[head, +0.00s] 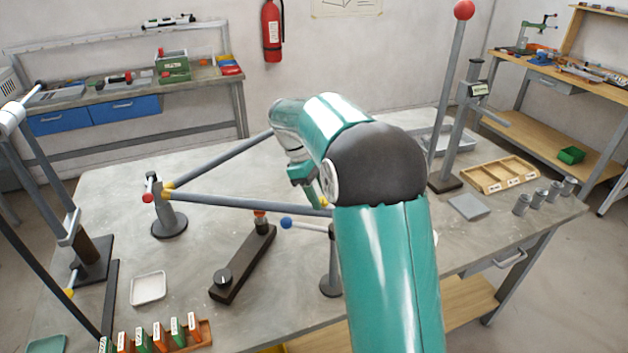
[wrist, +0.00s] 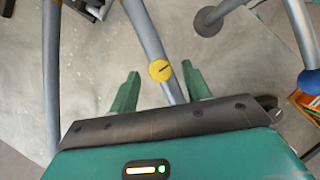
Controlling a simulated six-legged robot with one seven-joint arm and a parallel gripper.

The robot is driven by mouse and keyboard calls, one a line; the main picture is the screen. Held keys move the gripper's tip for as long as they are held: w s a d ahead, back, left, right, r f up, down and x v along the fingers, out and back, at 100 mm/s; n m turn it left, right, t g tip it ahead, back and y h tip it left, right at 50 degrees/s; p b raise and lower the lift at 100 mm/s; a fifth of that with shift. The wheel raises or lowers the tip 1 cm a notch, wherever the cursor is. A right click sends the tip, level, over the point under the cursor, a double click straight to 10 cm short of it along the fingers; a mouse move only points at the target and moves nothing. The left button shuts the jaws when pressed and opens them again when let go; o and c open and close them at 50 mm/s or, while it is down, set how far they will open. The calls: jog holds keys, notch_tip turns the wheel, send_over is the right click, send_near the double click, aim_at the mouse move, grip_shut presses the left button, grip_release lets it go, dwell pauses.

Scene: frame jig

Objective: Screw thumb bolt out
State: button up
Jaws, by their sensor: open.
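My gripper (wrist: 161,72) is open, with its two green fingers apart and nothing held between them. A yellow round piece with a dark slot (wrist: 160,70) shows between the fingertips in the wrist view, on or over a grey tube (wrist: 145,30). I cannot tell whether this piece is the thumb bolt, or its exact distance from the fingers. In the head view my gripper (head: 308,178) is partly hidden by my arm, above the right part of the frame's tubes. The lower frame tube (head: 240,203) runs from a left stand (head: 169,222) to a yellow end near my gripper.
A dark bar with a knob (head: 243,265) lies on the table (head: 110,180). A blue-ended rod (head: 287,223) and its stand are close to my arm. A tall red-topped post (head: 452,90), a wooden tray (head: 500,176) and several grey cylinders stand to the right.

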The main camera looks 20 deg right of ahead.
jog(key=v, duration=1.3)
jog(key=shift+r, duration=0.3)
